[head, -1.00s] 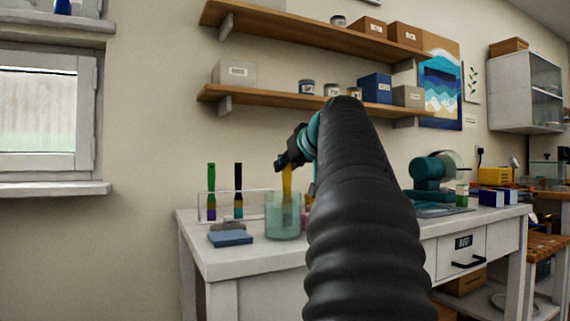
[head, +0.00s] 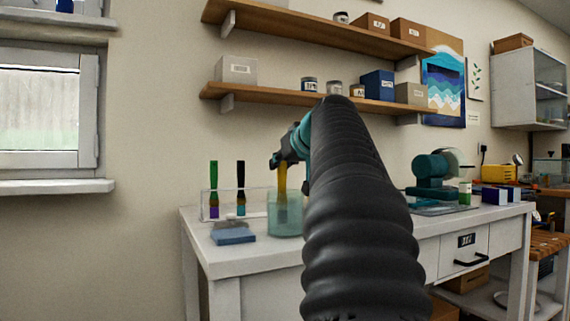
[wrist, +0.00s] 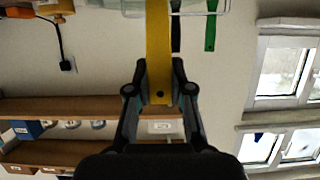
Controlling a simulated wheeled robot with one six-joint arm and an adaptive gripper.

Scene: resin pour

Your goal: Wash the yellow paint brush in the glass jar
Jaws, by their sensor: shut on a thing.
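My gripper (wrist: 160,88) is shut on the yellow paint brush (wrist: 159,40), whose handle runs away from the jaws in the wrist view. In the head view my gripper (head: 277,162) is above the glass jar (head: 285,221). The yellow brush (head: 282,180) hangs nearly upright, its lower part inside the jar and seen through the tinted glass. Whether the bristles touch the jar's bottom cannot be told. My dark arm covers the right edge of the jar.
A clear rack holds a green brush (head: 213,180) and a black brush (head: 240,180) left of the jar. A blue-grey block (head: 233,236) lies in front of them. The white table (head: 265,258) carries a teal machine (head: 433,170) at right. Shelves (head: 300,97) hang above.

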